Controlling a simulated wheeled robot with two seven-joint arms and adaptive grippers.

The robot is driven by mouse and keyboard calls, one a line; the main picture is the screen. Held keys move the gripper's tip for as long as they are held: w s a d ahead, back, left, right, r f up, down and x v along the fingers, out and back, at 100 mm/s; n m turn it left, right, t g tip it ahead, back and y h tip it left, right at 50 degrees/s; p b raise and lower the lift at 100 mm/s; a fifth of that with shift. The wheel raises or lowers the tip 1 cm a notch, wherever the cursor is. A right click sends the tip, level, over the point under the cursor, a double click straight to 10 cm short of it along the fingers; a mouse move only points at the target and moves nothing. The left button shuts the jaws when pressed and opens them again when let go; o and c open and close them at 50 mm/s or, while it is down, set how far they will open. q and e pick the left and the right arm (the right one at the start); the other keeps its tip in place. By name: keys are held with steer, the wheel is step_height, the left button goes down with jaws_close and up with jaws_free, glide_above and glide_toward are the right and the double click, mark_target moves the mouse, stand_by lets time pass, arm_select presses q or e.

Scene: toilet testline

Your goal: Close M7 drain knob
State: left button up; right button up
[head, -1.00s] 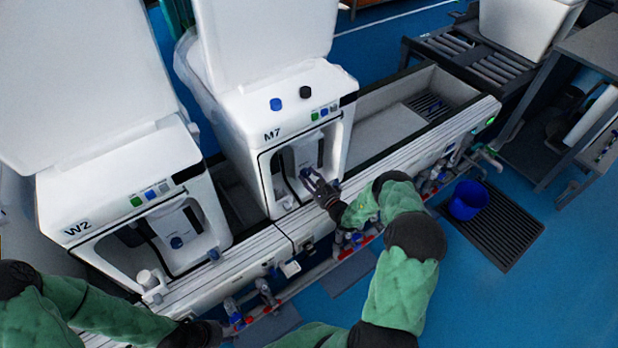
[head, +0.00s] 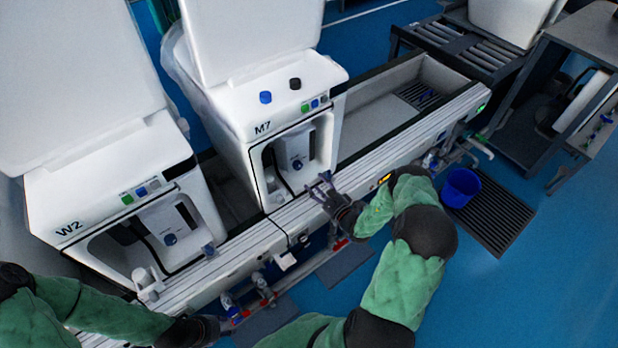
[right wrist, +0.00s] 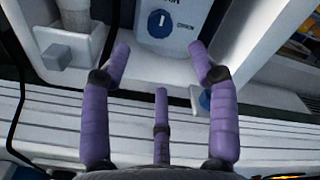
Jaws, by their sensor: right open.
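The M7 unit (head: 262,127) is a white machine with a recessed front bay. Inside the bay a round blue knob (head: 297,164) sits on a white panel. In the right wrist view the blue knob (right wrist: 160,24) has a white vertical mark and small lettering beside it. A second blue knob (right wrist: 206,100) sits lower, partly behind a finger. My right gripper (head: 325,185) is open and empty in front of the bay, below and apart from the panel knob; its purple fingers (right wrist: 160,60) spread below that knob. My left gripper (head: 205,330) is low at the left, its fingers unclear.
The W2 unit (head: 110,190) stands left of M7 with its own blue knob (head: 170,239). A ribbed rail (head: 240,248) runs along the front edge. A blue bucket (head: 461,187) stands on a dark floor grate (head: 505,220) at the right.

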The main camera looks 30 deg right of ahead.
steer(key=shift+s+d, duration=0.1)
steer(key=shift+s, duration=1.2)
steer(key=s+a+f+n+g+y, duration=0.1)
steer(key=s+a+n+g+y, duration=0.15)
steer(key=a, duration=0.45)
steer(key=s+a+f+n+g+y, duration=0.15)
steer(key=a+g+y, duration=0.25)
steer(key=a, duration=0.4)
steer(key=s+a+f+n+g+y, duration=0.2)
steer(key=a+n+g+y, duration=0.1)
steer(key=a, duration=0.4)
steer(key=s+a+n+g+h, duration=0.3)
steer(key=s+a+n+g, duration=0.1)
steer(key=s+n, duration=0.3)
steer(key=s+a+f+n+g+h, duration=0.1)
steer(key=s+a+n+g+h, duration=0.2)
steer(key=s+n, duration=0.5)
steer(key=shift+s+a+f+n+g+h, duration=0.15)
steer(key=shift+s+a+n+g+h, duration=0.3)
steer(key=shift+n, duration=0.35)
